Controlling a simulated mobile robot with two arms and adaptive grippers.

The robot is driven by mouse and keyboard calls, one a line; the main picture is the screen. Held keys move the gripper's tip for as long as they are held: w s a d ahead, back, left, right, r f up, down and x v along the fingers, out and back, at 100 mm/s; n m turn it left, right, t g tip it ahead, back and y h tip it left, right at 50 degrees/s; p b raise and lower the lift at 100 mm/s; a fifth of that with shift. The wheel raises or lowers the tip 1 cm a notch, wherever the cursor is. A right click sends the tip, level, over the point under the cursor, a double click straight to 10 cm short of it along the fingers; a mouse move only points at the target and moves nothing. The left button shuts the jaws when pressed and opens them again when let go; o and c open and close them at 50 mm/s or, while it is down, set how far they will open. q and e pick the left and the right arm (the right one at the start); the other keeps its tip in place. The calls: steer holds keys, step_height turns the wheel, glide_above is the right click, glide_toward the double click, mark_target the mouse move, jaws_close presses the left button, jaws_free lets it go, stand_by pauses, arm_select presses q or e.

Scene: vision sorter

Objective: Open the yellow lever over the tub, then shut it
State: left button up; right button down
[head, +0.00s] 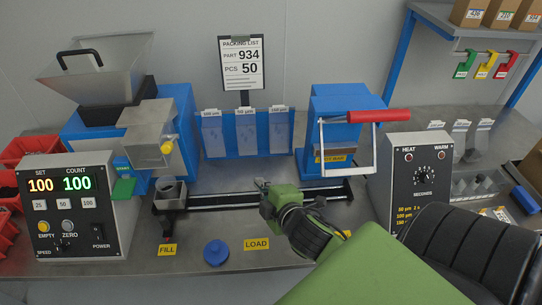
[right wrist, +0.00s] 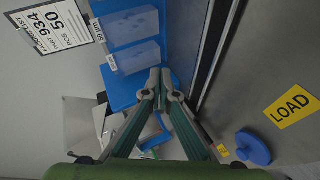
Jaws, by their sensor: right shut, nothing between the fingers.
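The yellow lever (head: 168,147) is a short yellow knob on the grey spout housing (head: 148,125) of the blue counting machine, at the left of the head view. The small grey tub (head: 170,191) stands below it on the rail's left end. My right gripper (head: 262,184) is to the right of the tub and lever, apart from both, above the rail. Its fingers (right wrist: 160,76) are shut together with nothing between them in the right wrist view. I cannot make out the lever in that view. My left gripper is not in view.
The blue round knob (head: 216,252) stands on the bench between the FILL and LOAD labels. Clear bag bins (head: 246,132) hang behind my gripper. The counter box (head: 74,215) is at left; the blue sealer with red handle (head: 380,116) and heat box (head: 423,180) are at right.

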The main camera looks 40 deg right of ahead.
steer(key=s+a+f+m+g, duration=0.1)
steer(key=s+f+m, duration=0.1)
steer(key=s+a+f+m+g, duration=0.1)
steer(key=s+f, duration=0.1)
steer(key=s, duration=0.1)
steer(key=s+a+f+m+g, duration=0.1)
steer(key=s+f+m+g, duration=0.1)
steer(key=s, duration=0.1)
steer(key=shift+a+f+m+y, duration=0.25)
steer(key=shift+a+m+y, duration=0.05)
steer(key=shift+a+y, duration=0.1)
steer(key=shift+s+a+f+m+g, duration=0.15)
steer(key=shift+s+f+g, duration=0.1)
steer(key=shift+s, duration=0.1)
steer(key=shift+s+a+f+m+g, duration=0.1)
steer(key=shift+s+a+m+g, duration=0.05)
steer(key=shift+s+g, duration=0.15)
